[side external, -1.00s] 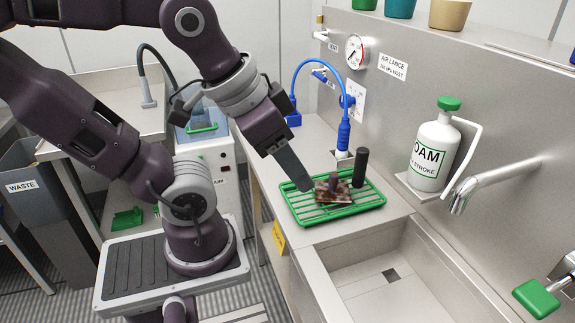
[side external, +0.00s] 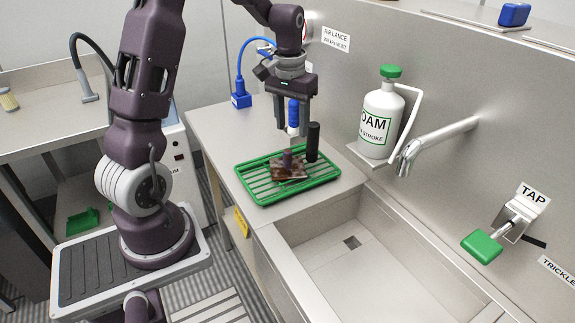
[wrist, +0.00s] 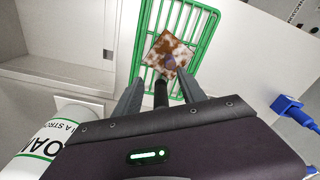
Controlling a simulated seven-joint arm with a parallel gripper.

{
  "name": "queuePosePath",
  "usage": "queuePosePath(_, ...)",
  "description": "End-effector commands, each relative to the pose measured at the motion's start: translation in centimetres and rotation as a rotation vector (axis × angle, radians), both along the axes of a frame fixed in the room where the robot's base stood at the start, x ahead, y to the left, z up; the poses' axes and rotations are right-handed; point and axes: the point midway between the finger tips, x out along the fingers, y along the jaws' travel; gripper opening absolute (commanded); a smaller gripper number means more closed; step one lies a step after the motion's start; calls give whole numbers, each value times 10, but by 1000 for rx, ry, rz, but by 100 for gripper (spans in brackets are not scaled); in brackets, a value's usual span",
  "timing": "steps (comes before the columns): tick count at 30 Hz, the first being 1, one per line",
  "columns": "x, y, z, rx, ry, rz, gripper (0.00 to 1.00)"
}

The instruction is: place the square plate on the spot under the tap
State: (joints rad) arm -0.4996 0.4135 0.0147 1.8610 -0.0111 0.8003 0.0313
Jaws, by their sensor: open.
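The square plate (side external: 289,173) is mottled brown and white with a dark purple knob on top. It lies on the green rack (side external: 262,199) beside the sink; the wrist view also shows the plate (wrist: 160,50) on the rack. My gripper (side external: 292,130) points down above the back of the rack, fingers apart and empty, clear of the plate. In the wrist view the gripper (wrist: 160,84) has the plate beyond its fingertips. The metal tap (side external: 440,140) juts from the wall over the sink (side external: 330,270), whose floor is bare around a dark drain (side external: 351,243).
A black cylinder (side external: 313,142) stands close behind the plate. A white foam bottle (side external: 380,117) sits on a wall bracket between rack and tap. A blue hose (side external: 240,80) stands behind the rack. A green tap lever (side external: 482,247) projects at the right.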

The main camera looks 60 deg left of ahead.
Motion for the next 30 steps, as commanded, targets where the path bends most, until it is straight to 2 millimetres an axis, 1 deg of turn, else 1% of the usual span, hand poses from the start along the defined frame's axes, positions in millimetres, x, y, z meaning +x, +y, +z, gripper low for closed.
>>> queuePosePath(1, 3, 17, -21, -15, 28, 31, 48)
queuePosePath(3, 6, 31, -39, -26, 47, 57, 48)
queuePosePath(6, 7, 39, -54, -34, 59, 72, 48)
queuePosePath(11, 5, 35, -76, -36, 61, 72, 48)
queuePosePath(15, 3, 25, -103, -36, 61, 70, 48)
queuePosePath(18, 4, 26, -117, -34, 60, 71, 48)
queuePosePath(21, 4, 26, -121, -33, 58, 71, 48)
queuePosePath(25, 4, 26, -121, -33, 58, 70, 48)
queuePosePath(26, 4, 26, -120, -33, 58, 70, 46)
queuePosePath(30, 4, 26, -120, -33, 58, 70, 19)
